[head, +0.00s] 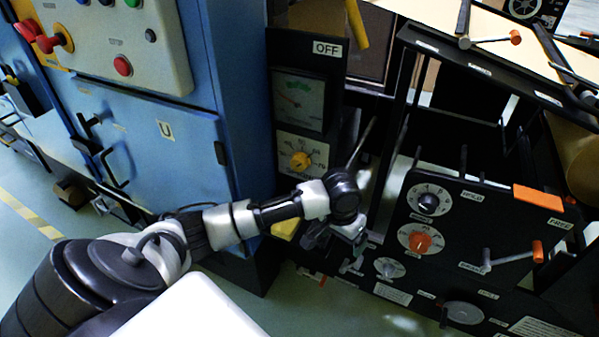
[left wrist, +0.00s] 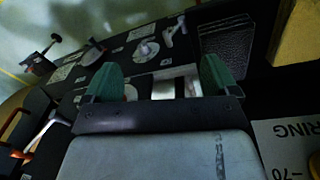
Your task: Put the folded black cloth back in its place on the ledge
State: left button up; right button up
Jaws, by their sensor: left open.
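My left gripper (head: 345,235) reaches down at the lower front of the black machine in the head view. In the left wrist view my left gripper (left wrist: 160,78) shows two green fingertips spread apart with nothing held between them. A dark, finely textured rectangular patch (left wrist: 228,48) lies just beyond the right fingertip and looks like the folded black cloth. I cannot tell for sure that it is cloth. It rests on or against a dark surface (left wrist: 265,55) that may be the ledge. The cloth cannot be made out in the head view. My right gripper is not in view.
The black machine panel with an orange knob (head: 420,242) and a crank with an orange grip (head: 515,257) stands to the right. A blue cabinet (head: 165,145) stands to the left. A yellow block (left wrist: 297,35) is near the patch. Green floor is open at lower left.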

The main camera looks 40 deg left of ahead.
pick_arm(q)
jog(key=s+d+f+m+t+h, duration=0.1)
jog(key=s+d+f+m, duration=0.1)
jog(key=s+d+f, duration=0.4)
jog(key=s+a+f+y, duration=0.1)
jog(key=s+f, duration=0.2)
jog(key=s, duration=0.5)
jog(key=s+a+f+t, duration=0.1)
jog(key=s+f, duration=0.3)
jog(key=s, duration=0.4)
jog(key=shift+y, duration=0.4)
jog(key=shift+s, duration=0.1)
